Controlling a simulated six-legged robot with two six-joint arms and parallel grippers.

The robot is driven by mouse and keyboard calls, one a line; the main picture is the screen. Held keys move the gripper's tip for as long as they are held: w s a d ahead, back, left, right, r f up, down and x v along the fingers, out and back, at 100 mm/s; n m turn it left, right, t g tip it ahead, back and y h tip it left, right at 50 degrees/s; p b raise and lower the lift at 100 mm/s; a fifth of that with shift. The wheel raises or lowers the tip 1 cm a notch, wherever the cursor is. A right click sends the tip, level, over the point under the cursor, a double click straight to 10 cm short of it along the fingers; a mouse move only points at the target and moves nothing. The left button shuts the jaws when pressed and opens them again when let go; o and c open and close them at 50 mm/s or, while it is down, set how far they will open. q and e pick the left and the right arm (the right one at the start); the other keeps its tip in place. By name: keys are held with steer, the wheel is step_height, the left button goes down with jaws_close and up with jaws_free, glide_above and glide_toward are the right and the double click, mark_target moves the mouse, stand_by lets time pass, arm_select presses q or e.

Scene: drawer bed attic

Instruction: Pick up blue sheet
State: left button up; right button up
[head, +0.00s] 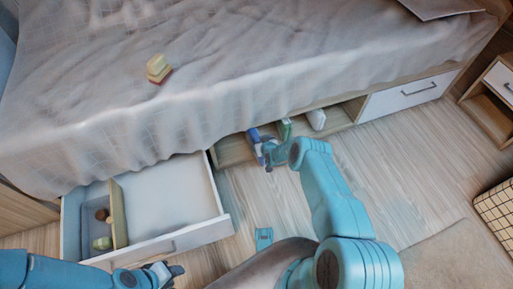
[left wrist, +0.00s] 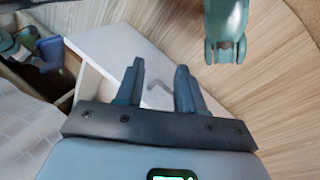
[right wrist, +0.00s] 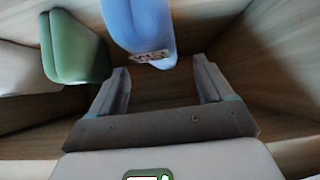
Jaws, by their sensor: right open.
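The blue sheet (right wrist: 140,22) is a rolled or folded bundle with a small patterned label, standing in the open compartment under the bed. In the head view its blue edge (head: 254,135) shows just beyond my right gripper (head: 268,152). In the right wrist view my right gripper (right wrist: 160,75) is open, with the sheet's near end just ahead of and partly between its fingertips. I cannot tell whether they touch. My left gripper (head: 172,272) is at the bottom of the head view. In the left wrist view its fingers (left wrist: 160,75) are apart and empty.
A green bundle (right wrist: 75,48) and a white one (head: 317,118) stand beside the blue sheet. An open white drawer (head: 175,195) juts out at left. The closed white drawer (head: 410,92) is at right. A small teal object (head: 264,237) lies on the wooden floor.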

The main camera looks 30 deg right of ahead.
steer(key=b+x, duration=0.4)
steer(key=shift+w+f+b, duration=0.15)
steer(key=shift+f+b, duration=0.2)
steer(key=shift+f, duration=0.05)
steer(key=shift+w+d+b, duration=0.1)
steer(key=shift+w+b, duration=0.2)
steer(key=shift+w, duration=0.05)
arm_select(q)
steer(key=shift+t, duration=0.4)
steer(key=f, duration=0.1)
steer(key=w+f, duration=0.1)
steer(key=f, duration=0.1)
steer(key=a+f, duration=0.1)
steer(key=f, duration=0.1)
steer(key=shift+w, duration=0.35)
arm_select(e)
steer(key=shift+r, duration=0.1)
jaws_close()
